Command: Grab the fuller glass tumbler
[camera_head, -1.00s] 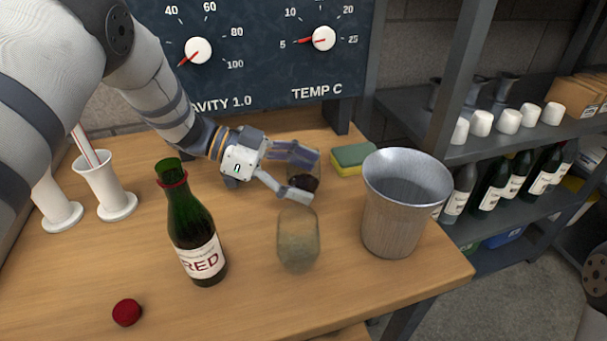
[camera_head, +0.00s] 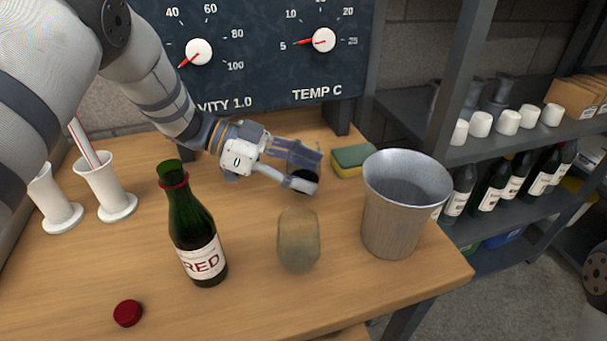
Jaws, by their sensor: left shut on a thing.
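My left gripper (camera_head: 305,170) is shut around a small glass tumbler (camera_head: 299,186) at the back middle of the wooden table. The fingers hide most of this tumbler; only a dark patch, which looks like dark red liquid, shows between them. A second glass tumbler (camera_head: 298,240) stands upright nearer the front, apart from the gripper. It looks brownish and hazy, and its fill level is hard to tell. My right gripper is not in view.
A green bottle (camera_head: 196,230) labelled RED stands left of the front tumbler, with a red cap (camera_head: 128,313) before it. A metal bucket (camera_head: 395,215) is at right, a sponge (camera_head: 352,158) behind it. White cylinder stands (camera_head: 105,185) are at left.

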